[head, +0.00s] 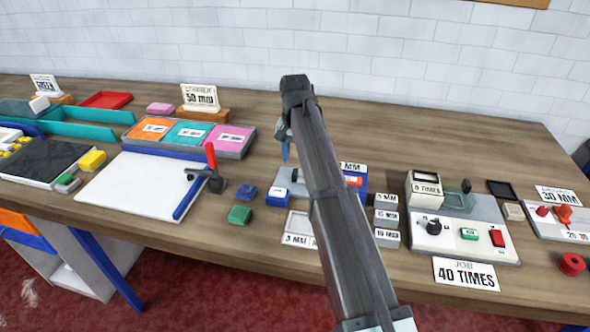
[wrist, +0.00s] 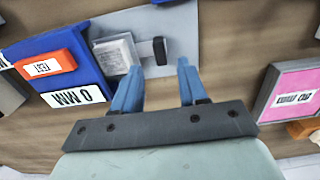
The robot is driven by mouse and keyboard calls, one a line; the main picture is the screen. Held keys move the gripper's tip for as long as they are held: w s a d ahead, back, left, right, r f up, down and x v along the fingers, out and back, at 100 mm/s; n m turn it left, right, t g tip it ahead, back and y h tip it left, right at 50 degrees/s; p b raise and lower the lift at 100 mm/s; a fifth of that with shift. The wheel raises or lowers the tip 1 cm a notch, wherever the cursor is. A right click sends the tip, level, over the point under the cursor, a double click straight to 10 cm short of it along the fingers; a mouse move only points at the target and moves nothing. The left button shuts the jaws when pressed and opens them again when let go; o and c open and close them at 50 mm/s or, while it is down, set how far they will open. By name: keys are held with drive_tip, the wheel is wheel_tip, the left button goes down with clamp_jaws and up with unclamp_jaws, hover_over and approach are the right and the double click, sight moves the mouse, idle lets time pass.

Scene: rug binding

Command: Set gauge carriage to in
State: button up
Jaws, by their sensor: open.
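The gauge is a blue box (wrist: 75,62) with a red TEST button (wrist: 45,65) and a display reading 0 MM (wrist: 73,96); in the head view part of the blue box (head: 362,185) shows right of my arm. Beside it on a grey plate (wrist: 185,22) is a pale block (wrist: 115,54) with a black knob (wrist: 160,50), apparently the carriage. One blue finger (head: 286,153) shows in the head view.
A red-handled clamp (head: 211,165) stands at a white board (head: 140,185) to the left. Small labelled blocks (head: 386,218) and a counter machine (head: 460,232) are to the right. A pink pad (wrist: 295,92) lies right in the wrist view.

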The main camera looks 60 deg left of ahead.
sight(295, 171)
drive_tip(key=shift+f, duration=2.8)
clamp_jaws()
